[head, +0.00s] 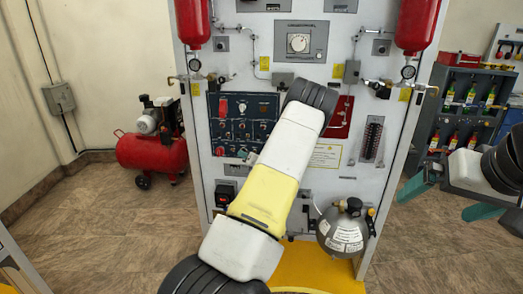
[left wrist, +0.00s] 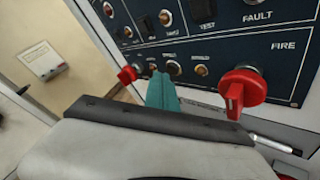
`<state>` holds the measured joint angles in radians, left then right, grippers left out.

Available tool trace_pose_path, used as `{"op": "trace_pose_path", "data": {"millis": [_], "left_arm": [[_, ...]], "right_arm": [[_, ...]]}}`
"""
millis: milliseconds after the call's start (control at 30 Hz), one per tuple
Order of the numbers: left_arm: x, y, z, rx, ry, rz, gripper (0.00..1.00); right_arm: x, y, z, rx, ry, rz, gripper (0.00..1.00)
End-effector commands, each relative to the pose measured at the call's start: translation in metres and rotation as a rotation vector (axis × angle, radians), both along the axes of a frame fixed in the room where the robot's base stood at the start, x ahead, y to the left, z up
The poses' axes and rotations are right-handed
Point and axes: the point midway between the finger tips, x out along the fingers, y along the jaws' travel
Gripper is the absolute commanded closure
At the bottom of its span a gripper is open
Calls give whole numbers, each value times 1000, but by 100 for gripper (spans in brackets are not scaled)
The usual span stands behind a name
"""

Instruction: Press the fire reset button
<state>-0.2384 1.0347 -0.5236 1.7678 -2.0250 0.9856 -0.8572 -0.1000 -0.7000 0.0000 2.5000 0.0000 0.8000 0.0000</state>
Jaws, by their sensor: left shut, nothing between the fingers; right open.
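The dark blue control panel (head: 232,125) is on the upright white board in the head view, partly covered by my left arm. In the left wrist view, its lower row is marked FIRE (left wrist: 283,46). That row has a large red knob (left wrist: 241,90), a smaller red knob (left wrist: 127,75) and small round buttons between them, one of them near the fingertips (left wrist: 173,67). Their small labels are too blurred to read. My left gripper (left wrist: 160,76) is shut and empty, its tips just in front of this row; contact cannot be told. My right gripper (head: 448,202) is open and empty at the right.
A grey gas cylinder (head: 342,232) stands low at the board's right. Two red cylinders (head: 193,22) (head: 417,25) hang at the top. A red compressor (head: 152,150) is on the floor at left. A dark rack (head: 462,105) stands at right.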

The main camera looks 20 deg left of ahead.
Motion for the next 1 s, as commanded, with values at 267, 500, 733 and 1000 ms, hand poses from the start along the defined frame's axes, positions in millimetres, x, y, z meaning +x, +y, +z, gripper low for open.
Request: {"op": "trace_pose_path", "data": {"millis": [267, 500, 733, 1000], "left_arm": [[-5, -1, 0, -1, -1, -1, 100], [-11, -3, 0, 0, 1, -1, 100], [-34, -8, 0, -1, 2, 0, 100], [-53, -13, 0, 1, 1, -2, 100]], "right_arm": [[0, 0, 0, 0, 0, 0, 0], [0, 0, 0, 0, 0, 0, 0], [0, 0, 0, 0, 0, 0, 0], [0, 0, 0, 0, 0, 0, 0]]}}
